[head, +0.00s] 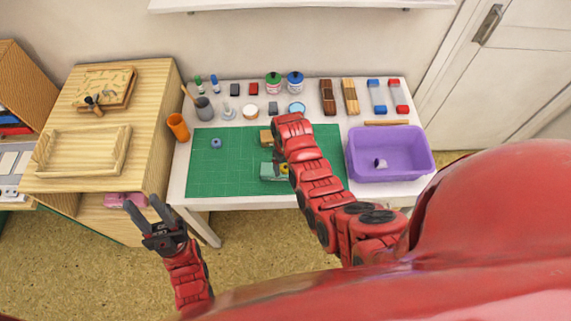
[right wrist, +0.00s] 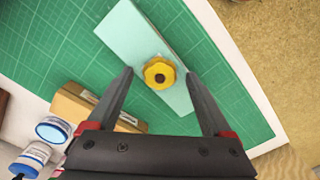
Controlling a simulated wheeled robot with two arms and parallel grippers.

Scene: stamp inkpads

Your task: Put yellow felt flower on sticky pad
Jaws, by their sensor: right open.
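The yellow felt flower (right wrist: 160,73) has a dark centre and lies on a pale teal pad (right wrist: 127,36), which looks like the sticky pad, on the green mat. In the head view a bit of the flower (head: 285,169) shows on the pad (head: 266,170), beside my right arm, which partly covers both. My right gripper (right wrist: 159,77) is open, its two fingers on either side of the flower in the right wrist view. I cannot tell whether they touch anything.
The green cutting mat (head: 215,175) is mostly clear, with a small blue piece (head: 216,143) on it. A tan block (head: 266,137) lies just behind the pad. A purple bin (head: 388,172) stands at right, an orange cup (head: 178,127) at left. Jars, stamps and blocks line the back.

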